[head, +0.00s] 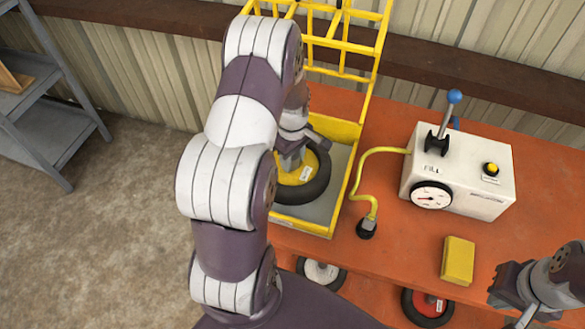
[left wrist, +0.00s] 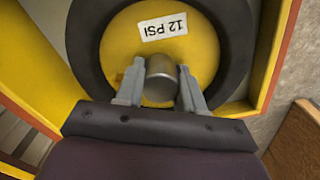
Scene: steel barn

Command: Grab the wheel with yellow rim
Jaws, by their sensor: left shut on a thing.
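The wheel with the yellow rim (head: 289,195) lies flat in a yellow-framed cage tray (head: 337,196) on the orange bench. Its black tyre and a "12 PSI" label show in the left wrist view (left wrist: 203,45). My left gripper (head: 292,155) is over the wheel's middle. In the left wrist view its fingers (left wrist: 160,88) are shut on the grey metal hub (left wrist: 161,80) of the wheel. My left arm hides part of the wheel and tray in the head view. My right gripper (head: 509,305) is at the lower right, apart from the wheel; its fingertips are unclear.
A white inflator box (head: 460,170) with gauge and blue-knobbed lever stands on the orange bench (head: 395,260). A yellow hose (head: 358,180) hangs to its left. A yellow block (head: 457,261) lies in front. A white-rimmed wheel (head: 321,272) and red-rimmed wheel (head: 427,306) sit lower down. Grey shelves (head: 45,110) stand left.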

